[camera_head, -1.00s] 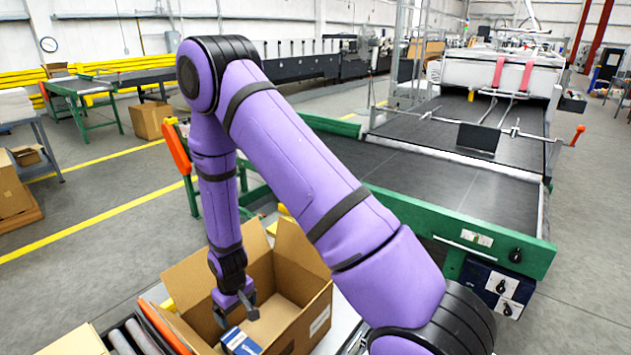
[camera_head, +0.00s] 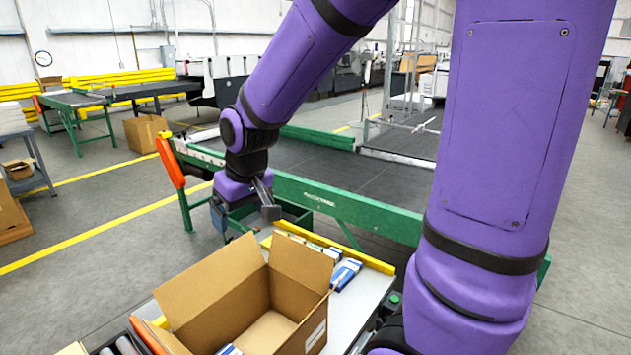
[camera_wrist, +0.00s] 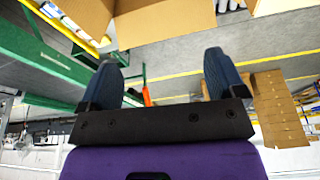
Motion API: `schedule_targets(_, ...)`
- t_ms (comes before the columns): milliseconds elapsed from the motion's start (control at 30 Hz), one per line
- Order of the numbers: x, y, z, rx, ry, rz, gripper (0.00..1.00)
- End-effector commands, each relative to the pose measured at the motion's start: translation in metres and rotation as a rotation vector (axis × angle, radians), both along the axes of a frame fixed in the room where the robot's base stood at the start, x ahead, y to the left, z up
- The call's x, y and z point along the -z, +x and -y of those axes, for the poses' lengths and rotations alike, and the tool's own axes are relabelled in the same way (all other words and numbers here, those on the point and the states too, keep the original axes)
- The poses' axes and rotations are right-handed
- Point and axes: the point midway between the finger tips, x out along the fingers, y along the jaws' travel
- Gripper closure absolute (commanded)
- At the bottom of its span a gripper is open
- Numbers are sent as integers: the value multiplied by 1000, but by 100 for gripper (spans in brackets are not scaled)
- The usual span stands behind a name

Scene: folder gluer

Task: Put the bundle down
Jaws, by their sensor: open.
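My gripper (camera_head: 265,200) is raised above and beyond the open cardboard box (camera_head: 205,290), near the green edge of the conveyor. In the wrist view its two dark fingers stand wide apart with nothing between them (camera_wrist: 162,78). A blue and white bundle (camera_head: 229,349) lies inside the box at its near left side, apart from my gripper. Only its top edge shows; the box wall and the frame's edge hide the rest. The box flaps stand open, and they also show at the top of the wrist view (camera_wrist: 165,22).
More blue and white bundles (camera_head: 345,274) lie on the light table behind the box, beside a yellow rail (camera_head: 335,250). The green-framed conveyor (camera_head: 345,205) stands behind. An orange handle (camera_head: 171,163) sticks up at its left end. Grey rollers (camera_head: 125,346) lie left of the box.

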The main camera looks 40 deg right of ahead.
Motion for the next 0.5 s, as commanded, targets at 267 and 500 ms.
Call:
schedule_targets(267, -65, -66, 12, 32, 3, 77, 11)
schedule_targets(500, -99, -128, 21, 60, 1, 134, 11)
